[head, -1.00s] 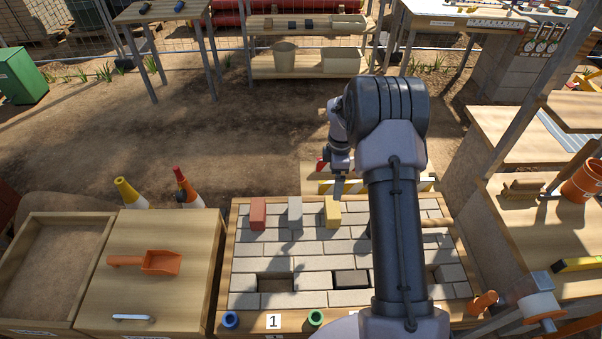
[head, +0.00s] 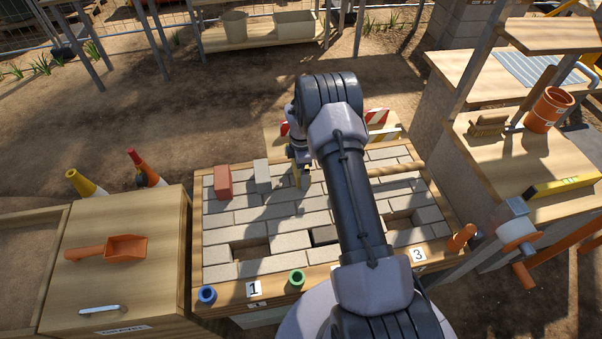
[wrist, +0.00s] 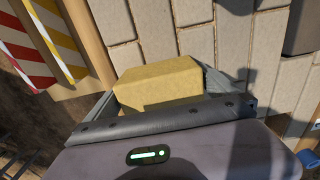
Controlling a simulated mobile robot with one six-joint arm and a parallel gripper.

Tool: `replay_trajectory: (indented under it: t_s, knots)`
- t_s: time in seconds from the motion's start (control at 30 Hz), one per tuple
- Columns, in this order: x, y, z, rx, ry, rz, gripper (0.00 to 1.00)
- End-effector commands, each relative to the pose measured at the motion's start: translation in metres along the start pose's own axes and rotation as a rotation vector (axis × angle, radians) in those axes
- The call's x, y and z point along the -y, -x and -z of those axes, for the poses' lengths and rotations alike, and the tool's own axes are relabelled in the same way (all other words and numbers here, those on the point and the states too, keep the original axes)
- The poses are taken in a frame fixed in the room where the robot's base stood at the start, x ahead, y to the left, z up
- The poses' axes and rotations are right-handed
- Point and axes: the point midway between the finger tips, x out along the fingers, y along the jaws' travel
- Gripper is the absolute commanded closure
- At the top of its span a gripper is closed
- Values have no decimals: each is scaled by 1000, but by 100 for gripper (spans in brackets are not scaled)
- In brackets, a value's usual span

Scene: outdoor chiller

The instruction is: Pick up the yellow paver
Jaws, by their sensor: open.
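The yellow paver (wrist: 160,80) lies on the paved bench top and sits between the two fingers of my gripper (wrist: 162,92) in the wrist view. The fingers are open, one on each side of it; I cannot tell whether either touches it. In the head view only a sliver of the yellow paver (head: 297,180) shows below my gripper (head: 299,168), and my arm hides much of that area.
A red paver (head: 223,182) and a grey paver (head: 263,176) stand to the left on the paving. The paving has recesses in front, one (head: 250,248) near label 1. Striped barrier boards (wrist: 38,45) are close behind the bench. An orange scoop (head: 112,248) lies further left.

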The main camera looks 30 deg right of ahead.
Motion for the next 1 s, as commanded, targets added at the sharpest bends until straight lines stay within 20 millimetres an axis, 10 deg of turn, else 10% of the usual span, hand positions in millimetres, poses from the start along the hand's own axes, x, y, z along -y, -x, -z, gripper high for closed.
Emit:
replay_trajectory:
  t_s: [0.07, 0.5, 1.0]
  knots:
    - [0, 2, 0, 0, 0, 0, 0]
    - [0, 3, 0, 0, 0, -1, 82]
    - [-1, 28, 0, 0, 1, -2, 82]
